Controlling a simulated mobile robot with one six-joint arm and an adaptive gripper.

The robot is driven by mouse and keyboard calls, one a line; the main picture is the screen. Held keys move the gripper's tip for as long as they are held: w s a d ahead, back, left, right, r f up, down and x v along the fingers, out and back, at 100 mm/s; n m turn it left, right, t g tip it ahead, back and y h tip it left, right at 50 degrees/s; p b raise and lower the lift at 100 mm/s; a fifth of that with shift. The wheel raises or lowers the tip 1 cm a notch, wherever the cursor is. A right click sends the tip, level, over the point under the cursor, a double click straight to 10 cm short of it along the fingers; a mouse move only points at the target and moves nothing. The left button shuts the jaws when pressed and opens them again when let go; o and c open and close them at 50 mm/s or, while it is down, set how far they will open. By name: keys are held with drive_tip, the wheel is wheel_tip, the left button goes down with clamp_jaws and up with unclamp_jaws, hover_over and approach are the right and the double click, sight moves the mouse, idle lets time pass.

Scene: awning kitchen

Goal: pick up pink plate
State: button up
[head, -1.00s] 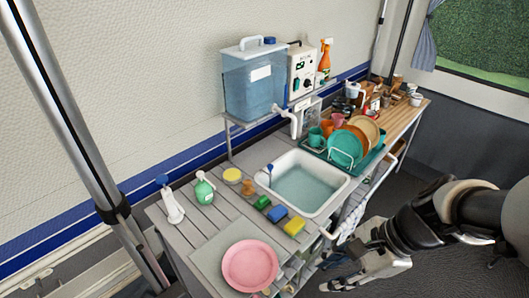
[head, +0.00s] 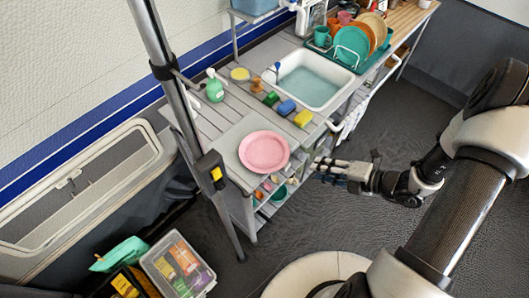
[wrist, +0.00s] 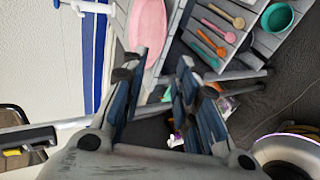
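The pink plate (head: 264,151) lies flat on a grey mat (head: 232,150) at the near end of the slatted counter in the head view. In the wrist view the plate (wrist: 148,30) shows at the top, partly cut off by the frame. My gripper (head: 322,168) is to the right of the plate, off the counter's front side, and apart from it. In the wrist view my gripper (wrist: 160,72) has its fingers spread with a gap and nothing held between them.
A sink (head: 312,80), sponges (head: 303,118) and a green bottle (head: 214,87) are farther along the counter. A dish rack (head: 335,58) holds several plates. A shelf below holds spoons and a teal bowl (wrist: 277,17). A tent pole (head: 180,100) stands left of the plate.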

drive_tip(key=b, duration=0.2)
approach(285, 162)
drive_tip(key=x, duration=0.3)
drive_tip(key=b+x, duration=0.1)
drive_tip(key=x, duration=0.4)
drive_tip(key=shift+w+a+f+b, duration=0.15)
drive_tip(key=shift+a+f+b, duration=0.1)
drive_tip(key=shift+b, duration=0.15)
drive_tip(key=shift+d, duration=0.1)
drive_tip(key=shift+c, duration=0.5)
clamp_jaws()
